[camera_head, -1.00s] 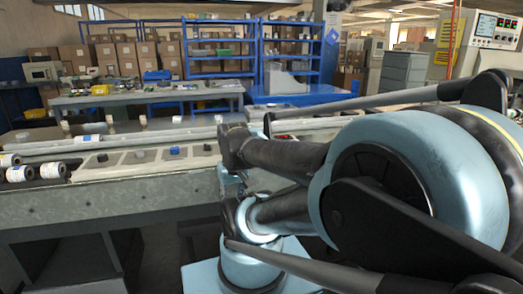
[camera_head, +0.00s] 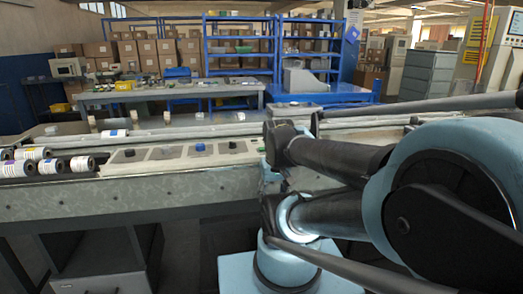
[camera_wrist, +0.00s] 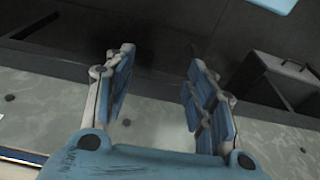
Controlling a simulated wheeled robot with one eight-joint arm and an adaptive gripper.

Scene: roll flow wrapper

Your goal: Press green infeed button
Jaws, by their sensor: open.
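I cannot make out a green button in either view. In the head view, a row of pale square plates with small dark knobs (camera_head: 198,148) runs along the top of the long machine bench (camera_head: 120,194); their colours are hard to tell, one looks dark blue. In the wrist view, my gripper (camera_wrist: 160,65) is open, with its two blue-padded fingers apart and nothing between them. Beyond it is a grey, mottled panel (camera_wrist: 265,140) with small dark round spots and a dark area above. My gripper is not distinguishable in the head view.
White labelled rolls (camera_head: 77,165) lie at the bench's left end. A worktable (camera_head: 170,93) and blue shelves (camera_head: 238,48) stand behind. A tall control cabinet (camera_head: 490,50) is at the far right.

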